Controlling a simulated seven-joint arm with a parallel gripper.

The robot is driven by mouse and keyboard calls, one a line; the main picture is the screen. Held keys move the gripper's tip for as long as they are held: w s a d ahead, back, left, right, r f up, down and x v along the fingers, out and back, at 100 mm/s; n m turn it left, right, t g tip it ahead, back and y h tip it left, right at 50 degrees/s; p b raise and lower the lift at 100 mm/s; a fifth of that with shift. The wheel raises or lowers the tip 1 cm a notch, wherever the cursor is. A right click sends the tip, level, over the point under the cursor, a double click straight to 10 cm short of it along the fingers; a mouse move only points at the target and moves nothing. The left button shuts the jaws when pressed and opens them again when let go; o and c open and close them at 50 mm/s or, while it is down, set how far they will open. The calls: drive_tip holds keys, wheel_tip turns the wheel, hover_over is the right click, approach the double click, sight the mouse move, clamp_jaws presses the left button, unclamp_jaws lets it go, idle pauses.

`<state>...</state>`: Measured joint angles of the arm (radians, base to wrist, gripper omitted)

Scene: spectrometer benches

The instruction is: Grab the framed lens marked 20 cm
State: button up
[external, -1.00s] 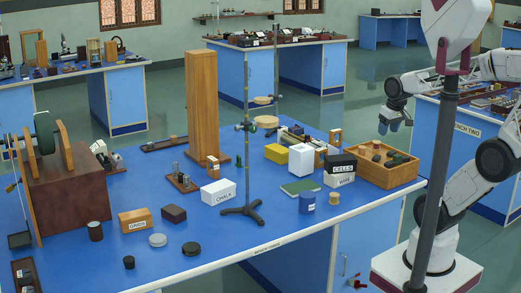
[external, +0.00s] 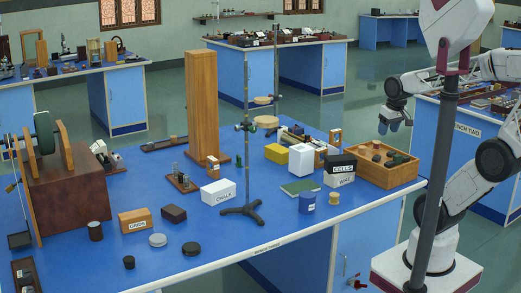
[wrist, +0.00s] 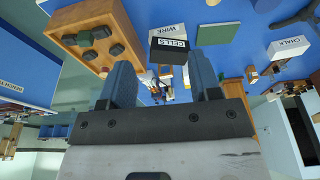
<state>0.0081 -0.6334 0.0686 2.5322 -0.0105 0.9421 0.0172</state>
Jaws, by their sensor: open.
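No "20 cm" mark can be read in any view, so I cannot tell which piece is the lens. The wrist view shows a small labelled wooden piece (wrist: 252,74) right of my fingers. My gripper (external: 395,120) is open and empty, held right of the bench and apart from it. Its two blue fingers (wrist: 162,80) frame the bench's far items in the wrist view.
A wooden tray (external: 408,180) of dark and brown pieces lies at the bench's right end. A thin metal stand (external: 247,150) rises mid-bench.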

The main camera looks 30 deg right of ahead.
drive_tip(key=shift+o, duration=0.2)
drive_tip(key=o, duration=0.8)
drive_tip(key=shift+c, duration=0.2)
drive_tip(key=w+d+f+n+t, duration=0.1)
drive_tip(key=w+d+f+t, duration=0.15)
drive_tip(key=w, duration=0.85)
drive_tip(key=w+d+f+n+t, duration=0.2)
drive_tip(key=w+f+t, duration=0.15)
drive_tip(key=w, duration=0.75)
drive_tip(key=w+d+f+n+t, duration=0.1)
drive_tip(key=w+d+f+t, duration=0.2)
drive_tip(key=w, duration=0.8)
drive_tip(key=w+a+f+n+y, duration=0.1)
drive_tip(key=w+f+n+y, duration=0.2)
drive_tip(key=w+f, duration=0.4)
drive_tip(key=shift+w+a+f+y, duration=0.15)
drive_tip(key=shift+f+y, duration=0.3)
drive_tip(key=shift+y, duration=0.05)
drive_tip(key=shift+f, duration=1.75)
